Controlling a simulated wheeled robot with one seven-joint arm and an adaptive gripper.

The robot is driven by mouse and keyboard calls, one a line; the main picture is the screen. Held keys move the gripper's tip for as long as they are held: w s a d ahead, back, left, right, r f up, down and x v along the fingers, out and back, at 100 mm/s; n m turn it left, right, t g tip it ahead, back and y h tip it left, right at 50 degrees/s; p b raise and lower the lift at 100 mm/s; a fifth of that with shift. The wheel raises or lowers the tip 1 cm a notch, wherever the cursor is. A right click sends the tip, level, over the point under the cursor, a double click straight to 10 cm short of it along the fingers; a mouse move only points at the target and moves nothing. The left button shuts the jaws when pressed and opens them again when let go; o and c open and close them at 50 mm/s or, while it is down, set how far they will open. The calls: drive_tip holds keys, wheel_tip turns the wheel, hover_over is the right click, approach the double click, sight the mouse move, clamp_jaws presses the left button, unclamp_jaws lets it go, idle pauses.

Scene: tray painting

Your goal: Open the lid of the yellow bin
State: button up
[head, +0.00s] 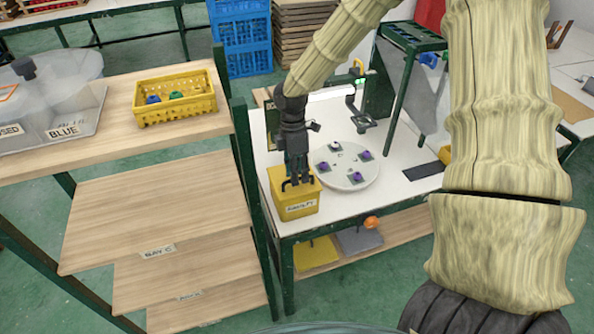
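The yellow bin (299,207) stands at the near left corner of the white table, with a white label on its front. A dark handle shows at its top, partly hidden by my gripper. The lid looks closed, though much of it is covered. My gripper (297,178) points down at the bin's top, with its dark fingers at the handle. I cannot tell whether the fingers are around the handle, touching it or just above it.
A round white plate (332,180) with small purple-topped pieces lies just right of the bin. A green stand (409,45) rises behind it. A wooden shelf (150,200) with a yellow basket (184,112) is close on the left.

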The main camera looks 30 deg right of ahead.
drive_tip(key=shift+f, duration=0.1)
clamp_jaws()
idle(0.4)
